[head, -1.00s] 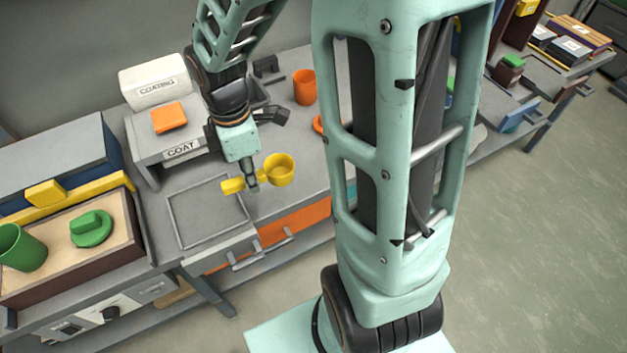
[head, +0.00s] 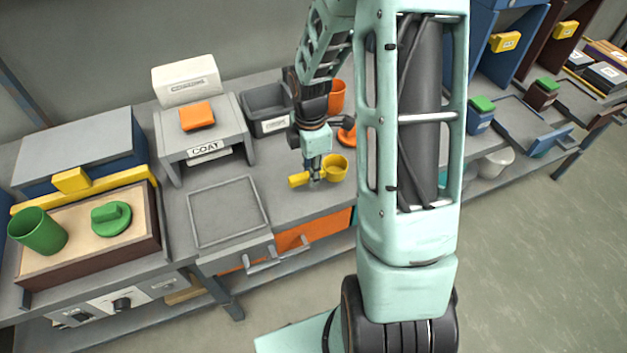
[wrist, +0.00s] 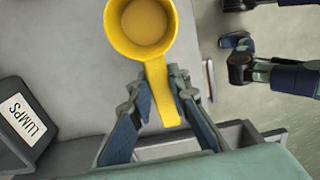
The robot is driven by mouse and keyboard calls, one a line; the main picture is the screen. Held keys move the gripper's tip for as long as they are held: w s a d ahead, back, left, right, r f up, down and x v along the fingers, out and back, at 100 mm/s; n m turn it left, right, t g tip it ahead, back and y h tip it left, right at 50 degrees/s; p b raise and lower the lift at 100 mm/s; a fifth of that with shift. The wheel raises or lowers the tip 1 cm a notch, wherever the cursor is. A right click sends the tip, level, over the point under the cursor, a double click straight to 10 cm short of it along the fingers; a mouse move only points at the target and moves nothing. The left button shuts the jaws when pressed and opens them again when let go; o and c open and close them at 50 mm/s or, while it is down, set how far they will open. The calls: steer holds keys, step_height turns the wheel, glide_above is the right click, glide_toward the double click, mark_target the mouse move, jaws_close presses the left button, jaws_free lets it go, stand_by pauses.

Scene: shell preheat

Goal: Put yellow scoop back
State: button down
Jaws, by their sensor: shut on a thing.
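The yellow scoop (head: 337,168) is a round cup with a short handle. It shows in the head view over the grey bench, right of the square outlined frame. My gripper (head: 316,180) is shut on its handle, between the cup and the handle's end. In the wrist view my gripper (wrist: 163,100) pinches the handle from both sides, and the scoop's cup (wrist: 140,28) opens toward the camera. I cannot tell whether the scoop touches the bench.
A grey bin (head: 268,108), an orange cup (head: 337,96) and an orange lidded thing (head: 347,136) stand behind the scoop. The COAT stand (head: 203,133) and square frame (head: 226,210) lie left.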

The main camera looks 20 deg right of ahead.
mark_target(313, 189)
steer(key=shift+w+d+f, duration=0.1)
steer(key=shift+d+f, duration=0.15)
steer(key=shift+f, duration=0.05)
steer(key=shift+w+d+f, duration=0.1)
steer(key=shift+f, duration=1.55)
steer(key=shift+f, duration=0.15)
steer(key=c, duration=1.8)
jaws_free()
step_height(313, 189, up, 12)
steer(key=shift+r+p, duration=0.2)
steer(key=shift+p, duration=0.3)
